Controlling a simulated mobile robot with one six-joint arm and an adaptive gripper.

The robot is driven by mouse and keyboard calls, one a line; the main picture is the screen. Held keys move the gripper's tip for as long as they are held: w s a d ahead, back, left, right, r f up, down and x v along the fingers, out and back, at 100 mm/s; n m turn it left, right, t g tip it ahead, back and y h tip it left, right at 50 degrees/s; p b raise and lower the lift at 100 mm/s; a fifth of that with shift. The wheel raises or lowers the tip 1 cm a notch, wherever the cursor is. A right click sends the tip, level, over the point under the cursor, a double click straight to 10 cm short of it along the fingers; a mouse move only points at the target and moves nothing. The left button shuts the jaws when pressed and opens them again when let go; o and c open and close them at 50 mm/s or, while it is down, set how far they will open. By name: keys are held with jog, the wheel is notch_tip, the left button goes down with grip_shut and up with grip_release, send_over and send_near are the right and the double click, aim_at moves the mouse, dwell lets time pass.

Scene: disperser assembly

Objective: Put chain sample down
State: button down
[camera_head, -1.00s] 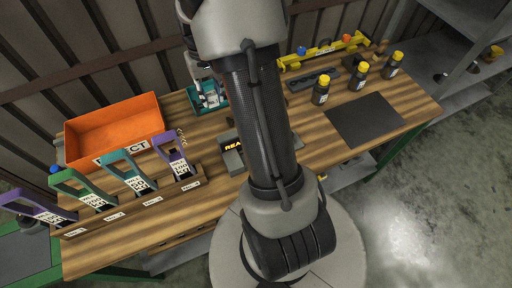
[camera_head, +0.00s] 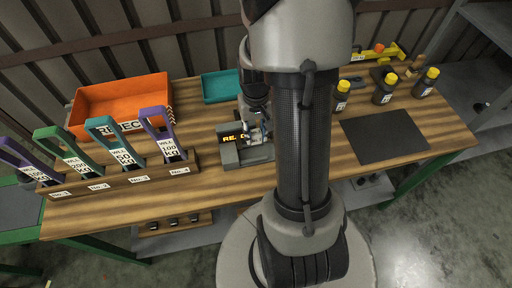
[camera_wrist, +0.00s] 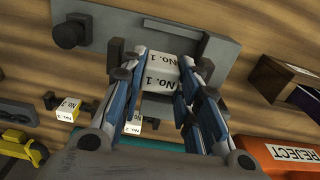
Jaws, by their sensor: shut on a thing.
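My gripper (camera_head: 257,134) is low over the grey device with the lit display (camera_head: 238,152), near the middle of the bench. In the wrist view its blue-sided fingers (camera_wrist: 165,66) are closed on the chain sample (camera_wrist: 160,74), a small piece with a white "No. 1" label. The sample is in front of the grey device's body (camera_wrist: 218,47); I cannot tell whether it touches the device. In the head view the sample is too small and covered to make out. The teal tray (camera_head: 222,86) behind the gripper looks empty.
The orange reject bin (camera_head: 120,103) and a wooden rack (camera_head: 120,181) of coloured handled gauges stand to the left. My arm covers the bench right of the device. Black bottles with yellow caps (camera_head: 383,92) and a dark mat (camera_head: 384,138) are at the right.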

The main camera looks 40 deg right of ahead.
jog(key=shift+f+b, duration=1)
jog(key=shift+f, duration=2.55)
jog(key=shift+f, duration=0.1)
jog(key=c, duration=1.2)
grip_release()
jog(key=shift+f, duration=0.1)
